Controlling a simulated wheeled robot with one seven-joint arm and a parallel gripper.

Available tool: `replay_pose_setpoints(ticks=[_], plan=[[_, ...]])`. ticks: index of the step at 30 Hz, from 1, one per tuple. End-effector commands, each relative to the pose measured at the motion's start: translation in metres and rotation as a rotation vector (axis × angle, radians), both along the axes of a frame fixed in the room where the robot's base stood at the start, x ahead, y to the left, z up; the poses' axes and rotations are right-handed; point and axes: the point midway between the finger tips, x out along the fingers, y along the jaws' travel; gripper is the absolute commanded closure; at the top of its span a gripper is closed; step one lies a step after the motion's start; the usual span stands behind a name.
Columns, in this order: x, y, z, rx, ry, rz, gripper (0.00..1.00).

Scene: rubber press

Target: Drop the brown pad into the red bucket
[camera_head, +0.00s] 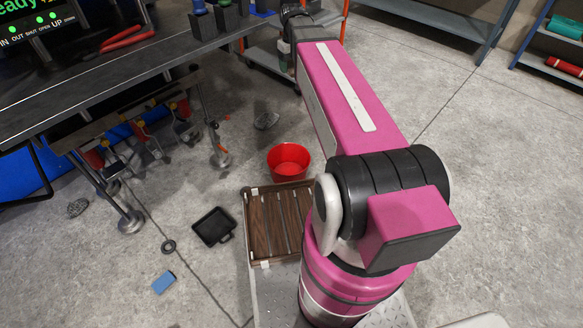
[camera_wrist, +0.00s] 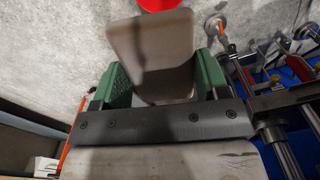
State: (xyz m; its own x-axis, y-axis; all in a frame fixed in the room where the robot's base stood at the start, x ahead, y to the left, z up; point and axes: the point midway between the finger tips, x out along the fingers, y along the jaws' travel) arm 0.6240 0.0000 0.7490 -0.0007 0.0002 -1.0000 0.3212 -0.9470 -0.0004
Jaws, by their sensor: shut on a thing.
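The red bucket (camera_head: 289,160) stands open and upright on the grey floor in the head view, and nothing shows inside it. Its edge also shows at the top of the wrist view (camera_wrist: 158,5). The brown pad (camera_wrist: 148,42) looks grey-brown in the wrist view. My gripper (camera_wrist: 163,72) has green fingers shut on the pad, one on each side, and the pad sticks out beyond them. The bucket's edge lies past the pad's far end in that picture.
A dark workbench (camera_head: 110,75) runs along the left, with metal legs and clamps below. A brown slatted rack (camera_head: 268,228) is just below the bucket in the head view. A black tray (camera_head: 213,227) and a blue block (camera_head: 163,283) lie on the floor. Open floor lies at right.

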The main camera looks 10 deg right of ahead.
Motion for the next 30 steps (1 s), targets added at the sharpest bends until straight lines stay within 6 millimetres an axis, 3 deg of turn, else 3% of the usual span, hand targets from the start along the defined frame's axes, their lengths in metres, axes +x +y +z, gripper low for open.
replay_pose_setpoints(ticks=[3, 12, 21, 30], plan=[[0.033, -0.009, -0.043, 0.001, 0.004, 0.156, 0.55], [0.073, -0.012, -0.151, 0.001, 0.004, 0.574, 0.55], [0.094, -0.012, -0.271, 0.003, 0.004, 0.994, 0.55], [0.094, -0.012, -0.398, 0.004, 0.003, 1.412, 0.55]])
